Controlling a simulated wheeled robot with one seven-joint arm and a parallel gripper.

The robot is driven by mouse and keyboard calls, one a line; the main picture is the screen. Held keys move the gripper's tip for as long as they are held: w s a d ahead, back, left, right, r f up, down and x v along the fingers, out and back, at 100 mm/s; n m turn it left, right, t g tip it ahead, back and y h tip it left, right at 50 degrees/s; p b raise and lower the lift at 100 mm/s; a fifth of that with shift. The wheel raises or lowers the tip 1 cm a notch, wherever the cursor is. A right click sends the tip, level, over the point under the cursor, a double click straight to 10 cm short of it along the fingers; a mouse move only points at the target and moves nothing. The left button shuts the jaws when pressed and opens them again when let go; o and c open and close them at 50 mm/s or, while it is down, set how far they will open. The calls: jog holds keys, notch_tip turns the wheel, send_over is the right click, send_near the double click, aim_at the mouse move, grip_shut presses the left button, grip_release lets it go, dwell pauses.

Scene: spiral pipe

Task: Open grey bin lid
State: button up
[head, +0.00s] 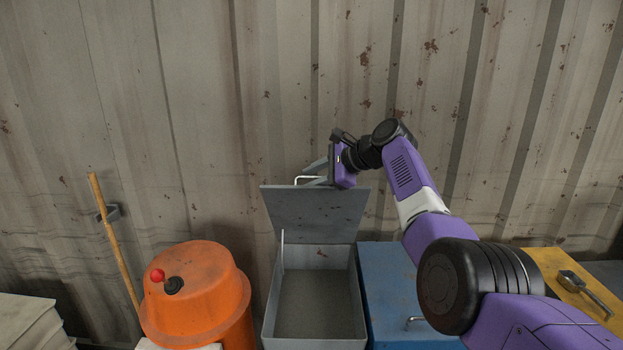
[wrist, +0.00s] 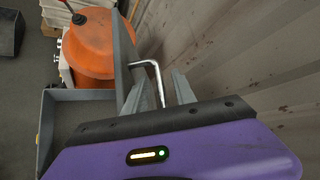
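The grey bin (head: 265,318) stands open in the head view, and its inside looks empty. Its grey lid (head: 318,215) is raised and stands roughly upright at the back of the bin. The lid also shows nearly edge-on in the wrist view (wrist: 122,55). A bent metal handle (head: 308,179) is at the lid's top edge, and it shows in the wrist view (wrist: 155,78). My gripper (head: 313,172) is at the lid's top edge. In the wrist view its fingers (wrist: 158,90) are apart, with the handle showing between them; contact is unclear.
An orange drum (head: 195,300) with a red knob stands left of the bin. A closed blue bin (head: 395,285) is on the right, and a yellow one (head: 555,268) lies beyond it. A corrugated wall (head: 270,90) is close behind. A wooden pole (head: 115,240) leans at left.

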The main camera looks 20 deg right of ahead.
jog(key=shift+s, duration=0.1)
jog(key=shift+b+v, duration=1.25)
jog(key=shift+v, duration=2.55)
jog(key=shift+d, duration=0.2)
